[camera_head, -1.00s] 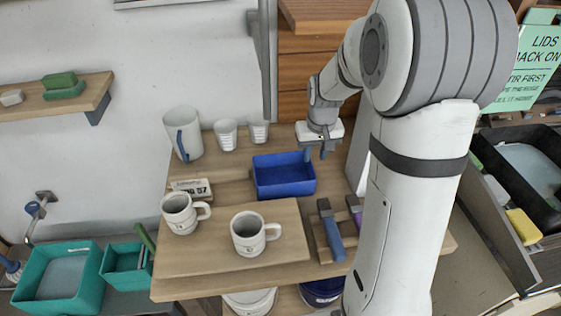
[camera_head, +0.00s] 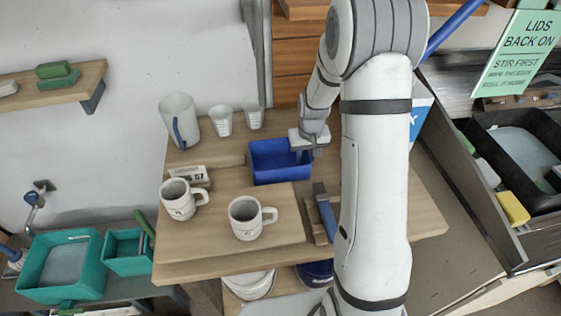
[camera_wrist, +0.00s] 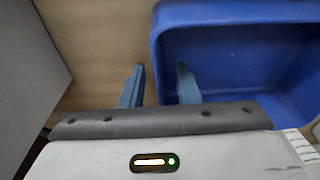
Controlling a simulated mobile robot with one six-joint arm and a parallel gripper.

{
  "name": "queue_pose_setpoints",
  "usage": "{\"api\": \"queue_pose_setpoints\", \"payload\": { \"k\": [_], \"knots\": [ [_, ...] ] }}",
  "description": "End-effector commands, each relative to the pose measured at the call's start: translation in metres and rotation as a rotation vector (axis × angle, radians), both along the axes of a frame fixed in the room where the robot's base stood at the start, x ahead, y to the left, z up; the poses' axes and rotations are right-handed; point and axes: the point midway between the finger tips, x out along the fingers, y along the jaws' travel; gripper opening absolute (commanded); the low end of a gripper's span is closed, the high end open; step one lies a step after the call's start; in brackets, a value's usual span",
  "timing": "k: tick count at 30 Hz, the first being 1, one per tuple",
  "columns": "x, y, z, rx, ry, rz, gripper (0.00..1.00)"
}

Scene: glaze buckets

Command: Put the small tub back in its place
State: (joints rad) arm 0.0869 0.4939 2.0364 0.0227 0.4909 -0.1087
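A blue rectangular tub (camera_head: 268,176) stands on the wooden table, open at the top and empty as far as I see. My gripper (camera_head: 304,155) is low over the tub's right wall in the head view. In the wrist view, my gripper (camera_wrist: 159,82) has its two blue fingers apart, with the rim of the blue tub (camera_wrist: 156,40) between them. One finger is outside the wall and the other is inside. The fingers do not look pressed on the wall. A smaller teal tub (camera_head: 120,262) stands at the lower left beside a larger teal tub (camera_head: 38,285).
Two mugs (camera_head: 179,206) (camera_head: 243,232) stand on a raised board in front of the blue tub. A pitcher (camera_head: 176,108) and two cups (camera_head: 221,125) (camera_head: 254,121) stand behind. A blue-handled tool (camera_head: 327,218) lies right of the board. A black tray (camera_head: 490,130) is far right.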

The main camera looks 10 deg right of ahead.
Motion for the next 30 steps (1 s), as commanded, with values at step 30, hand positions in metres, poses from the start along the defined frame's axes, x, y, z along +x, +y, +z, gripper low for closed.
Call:
{"api": "queue_pose_setpoints", "payload": {
  "k": [30],
  "knots": [
    [0.0005, -0.0012, 0.0042, 0.000, -0.002, -0.002, 0.00]
  ]
}}
